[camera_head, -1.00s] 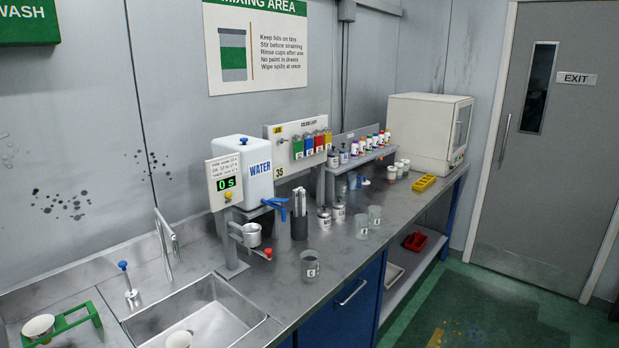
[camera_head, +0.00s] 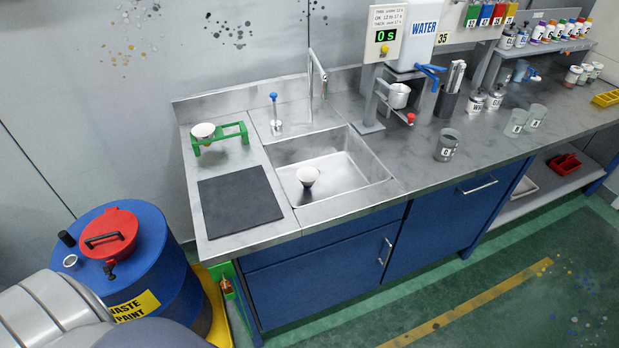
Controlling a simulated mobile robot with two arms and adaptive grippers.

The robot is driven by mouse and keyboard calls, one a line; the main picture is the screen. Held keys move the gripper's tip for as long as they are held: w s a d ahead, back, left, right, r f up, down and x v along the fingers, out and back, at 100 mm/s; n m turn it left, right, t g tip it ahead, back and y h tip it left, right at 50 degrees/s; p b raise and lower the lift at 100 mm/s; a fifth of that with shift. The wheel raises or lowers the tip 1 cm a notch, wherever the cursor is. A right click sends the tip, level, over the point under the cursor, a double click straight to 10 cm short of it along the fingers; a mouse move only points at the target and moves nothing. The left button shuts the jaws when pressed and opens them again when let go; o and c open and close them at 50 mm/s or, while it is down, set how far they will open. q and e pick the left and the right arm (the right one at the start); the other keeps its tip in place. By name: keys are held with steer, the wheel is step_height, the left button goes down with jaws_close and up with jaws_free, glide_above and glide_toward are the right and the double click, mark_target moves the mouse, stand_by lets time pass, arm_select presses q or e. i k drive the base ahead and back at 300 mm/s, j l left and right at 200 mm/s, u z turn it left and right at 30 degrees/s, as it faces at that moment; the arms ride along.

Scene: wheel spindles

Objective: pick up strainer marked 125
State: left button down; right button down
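Two pale cone-shaped paper strainers show. One strainer (camera_head: 203,131) sits in a green stand (camera_head: 221,138) on the left part of the steel counter. The other strainer (camera_head: 307,176) is in the sink basin (camera_head: 345,165). I cannot read a number on either one, so I cannot tell which is marked 125. Neither of my grippers is in view.
A dark mat (camera_head: 240,206) lies on the counter left of the sink. A tap (camera_head: 318,75) stands behind the basin. A blue waste paint drum (camera_head: 150,270) with a red lid stands at lower left. Grey cups (camera_head: 447,145) stand right of the sink.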

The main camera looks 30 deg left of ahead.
mark_target(307, 175)
steer(key=i+l+u, duration=0.15)
steer(key=u, duration=0.35)
steer(key=i+l+u, duration=0.1)
steer(key=l+u, duration=0.7)
steer(key=u, duration=0.15)
steer(key=i, duration=0.05)
